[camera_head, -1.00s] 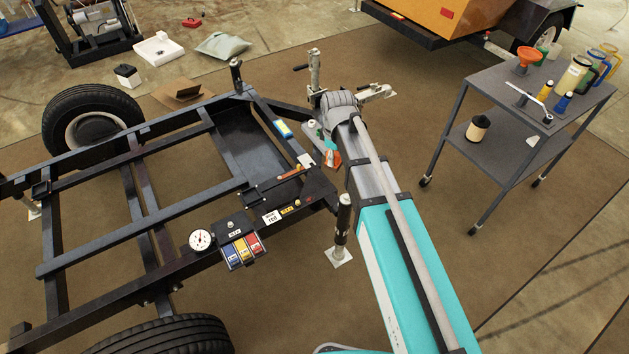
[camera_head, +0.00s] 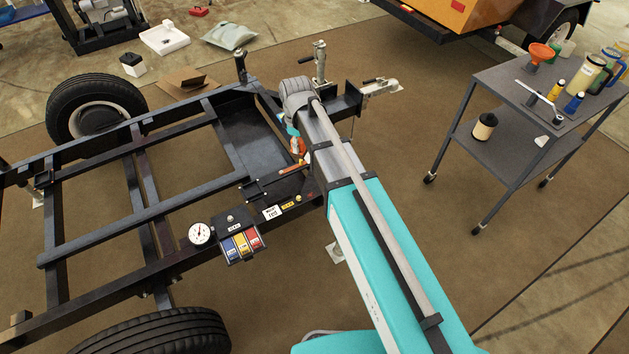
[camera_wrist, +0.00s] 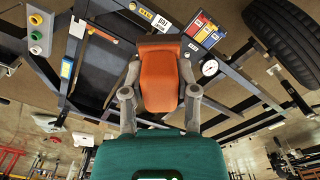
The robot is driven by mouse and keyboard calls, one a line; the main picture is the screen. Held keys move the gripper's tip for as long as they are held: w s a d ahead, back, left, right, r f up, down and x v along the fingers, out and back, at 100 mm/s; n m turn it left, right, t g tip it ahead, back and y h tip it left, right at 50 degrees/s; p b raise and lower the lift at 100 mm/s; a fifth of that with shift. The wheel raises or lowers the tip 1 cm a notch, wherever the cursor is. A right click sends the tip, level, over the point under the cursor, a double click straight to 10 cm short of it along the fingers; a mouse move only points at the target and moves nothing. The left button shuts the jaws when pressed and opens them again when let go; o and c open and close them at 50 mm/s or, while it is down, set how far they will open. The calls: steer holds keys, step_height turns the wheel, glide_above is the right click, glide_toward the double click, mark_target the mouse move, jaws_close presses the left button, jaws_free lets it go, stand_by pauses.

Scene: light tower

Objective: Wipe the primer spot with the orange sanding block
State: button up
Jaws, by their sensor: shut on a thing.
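The orange sanding block (camera_wrist: 160,80) is held between the fingers of my gripper (camera_wrist: 160,70), near the middle of the wrist view. In the head view my gripper (camera_head: 294,132) and the block (camera_head: 298,146) show partly past my arm, over the front corner of the dark trailer frame (camera_head: 150,218). A small pale patch (camera_wrist: 77,27) lies on the frame beside a red-handled tool in the wrist view. I cannot tell whether it is the primer spot. My arm hides part of that corner in the head view. Contact between block and frame cannot be made out.
A dial gauge (camera_head: 200,233) and a box with blue, yellow and red cards (camera_head: 241,244) sit on the frame's near rail. A jack post (camera_head: 320,62) stands beyond my gripper. A grey cart (camera_head: 508,170) with bottles is at right, with open floor before it.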

steer(key=shift+f, duration=0.15)
steer(key=w+d+f+b, duration=0.1)
steer(key=w+f+b, duration=0.3)
steer(key=f+b, duration=0.8)
steer(key=w+d+f+n+b, duration=0.1)
steer(key=w+f+b, duration=0.4)
steer(key=f+b, duration=0.7)
steer(key=w+d+f+b, duration=0.1)
steer(key=w+f+b, duration=0.4)
steer(key=f+b, duration=0.7)
steer(key=shift+w+d+f+n+b, duration=0.15)
steer(key=shift+w+f+n+b, duration=0.05)
steer(key=shift+n+b, duration=0.1)
steer(key=shift+f, duration=0.1)
